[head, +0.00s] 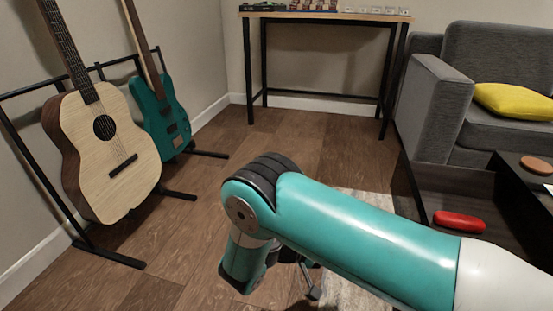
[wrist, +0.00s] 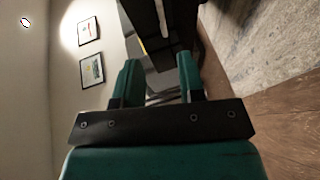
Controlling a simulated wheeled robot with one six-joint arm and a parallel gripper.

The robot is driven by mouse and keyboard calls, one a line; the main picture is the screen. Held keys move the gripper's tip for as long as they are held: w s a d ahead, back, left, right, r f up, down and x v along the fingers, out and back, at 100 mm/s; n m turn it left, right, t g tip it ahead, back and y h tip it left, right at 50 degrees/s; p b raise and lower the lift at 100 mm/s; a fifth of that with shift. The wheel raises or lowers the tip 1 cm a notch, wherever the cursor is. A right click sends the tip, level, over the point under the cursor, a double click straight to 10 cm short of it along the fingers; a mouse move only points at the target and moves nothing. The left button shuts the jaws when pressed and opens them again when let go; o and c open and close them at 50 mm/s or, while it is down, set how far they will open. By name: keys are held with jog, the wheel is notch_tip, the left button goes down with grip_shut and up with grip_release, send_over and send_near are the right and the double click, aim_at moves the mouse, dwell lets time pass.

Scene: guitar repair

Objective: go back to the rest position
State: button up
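My gripper (wrist: 159,68) shows in the wrist view with its two teal fingers apart and nothing visible between them. In the head view my teal arm reaches in from the lower right and bends down at a dark-ringed joint near the middle. The gripper end is mostly hidden there behind the arm. It hangs above the floor, clear of the guitars and furniture.
An acoustic guitar (head: 88,150) and a teal electric guitar (head: 158,115) stand on a black rack at left. A workbench (head: 325,16) stands at the back. A grey sofa (head: 440,95) with a yellow cushion (head: 514,101) and a red case (head: 459,222) are at right. Open wood floor lies between.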

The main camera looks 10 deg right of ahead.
jog(key=s+a+r+n+y+p, duration=0.1)
jog(key=a+r+n+y+p, duration=0.15)
jog(key=r+y, duration=0.55)
jog(key=s+a+r+n+y+p, duration=0.1)
jog(key=r+y+p, duration=0.25)
jog(key=r, duration=0.85)
jog(key=s+a+r+n+t+y+p, duration=0.1)
jog(key=s+a+r+n+y+p, duration=0.25)
jog(key=s+r, duration=0.5)
jog(key=s+a+r+n+y+p, duration=0.25)
jog(key=s+r+y, duration=0.25)
jog(key=s+r, duration=0.4)
notch_tip(320, 180, up, 37)
jog(key=w+p, duration=0.1)
jog(key=p, duration=3.4)
jog(key=shift+w+a+m+p, duration=0.25)
jog(key=shift+m+p, duration=0.1)
